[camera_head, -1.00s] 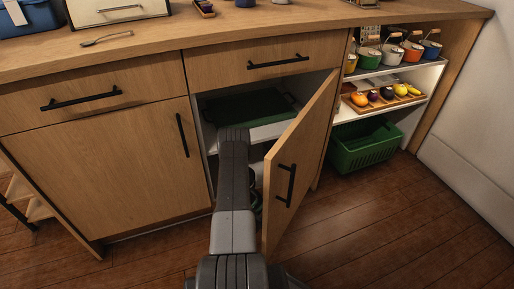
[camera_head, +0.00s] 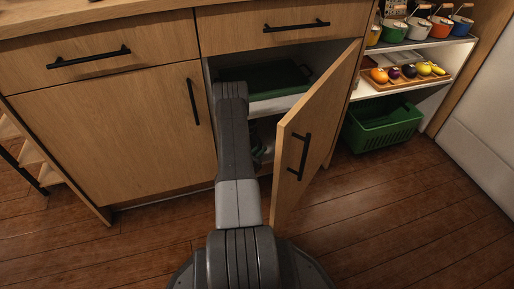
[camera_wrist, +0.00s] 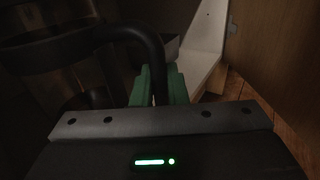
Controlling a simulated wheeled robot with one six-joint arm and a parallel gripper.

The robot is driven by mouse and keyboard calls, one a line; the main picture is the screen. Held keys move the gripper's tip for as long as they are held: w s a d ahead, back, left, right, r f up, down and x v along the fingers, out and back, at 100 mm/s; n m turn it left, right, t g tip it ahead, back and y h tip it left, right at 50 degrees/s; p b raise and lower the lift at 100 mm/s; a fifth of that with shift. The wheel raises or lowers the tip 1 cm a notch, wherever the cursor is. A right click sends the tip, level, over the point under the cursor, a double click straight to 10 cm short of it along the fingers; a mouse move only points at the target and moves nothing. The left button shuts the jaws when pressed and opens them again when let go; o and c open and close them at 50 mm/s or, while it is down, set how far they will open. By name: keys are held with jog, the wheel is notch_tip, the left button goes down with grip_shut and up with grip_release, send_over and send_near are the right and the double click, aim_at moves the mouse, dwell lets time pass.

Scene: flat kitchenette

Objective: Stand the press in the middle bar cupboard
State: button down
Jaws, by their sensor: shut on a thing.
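The press, with a dark clear body and black band (camera_wrist: 42,50), fills the left of the wrist view and looks roughly upright. My gripper (camera_wrist: 158,88) has green fingers shut on its black handle. The cupboard (camera_head: 262,110) stands open in the head view, its wooden door (camera_head: 318,130) swung out to the right. My arm reaches into its lower part, below a white shelf. There the gripper and press are mostly hidden by my arm and the door. I cannot tell whether the press's base touches the cupboard floor.
A dark green tray-like thing (camera_head: 262,78) lies on the cupboard's shelf. A closed cupboard door (camera_head: 115,140) is to the left. To the right are open shelves with coloured pots and a fruit tray (camera_head: 405,77), and a green basket (camera_head: 383,125) on the floor.

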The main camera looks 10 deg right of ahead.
jog(key=shift+w+a+f+b, duration=0.15)
jog(key=shift+w+f+b, duration=0.15)
jog(key=shift+w, duration=0.35)
jog(key=shift+w+a+f+b, duration=0.15)
jog(key=shift+w+b, duration=0.25)
jog(key=shift+w, duration=0.3)
jog(key=shift+w+a+f+b, duration=0.1)
jog(key=shift+w+f+b, duration=0.2)
jog(key=shift+w, duration=0.35)
jog(key=c, duration=1.4)
grip_release()
jog(key=shift+f, duration=0.1)
jog(key=shift+c, duration=0.2)
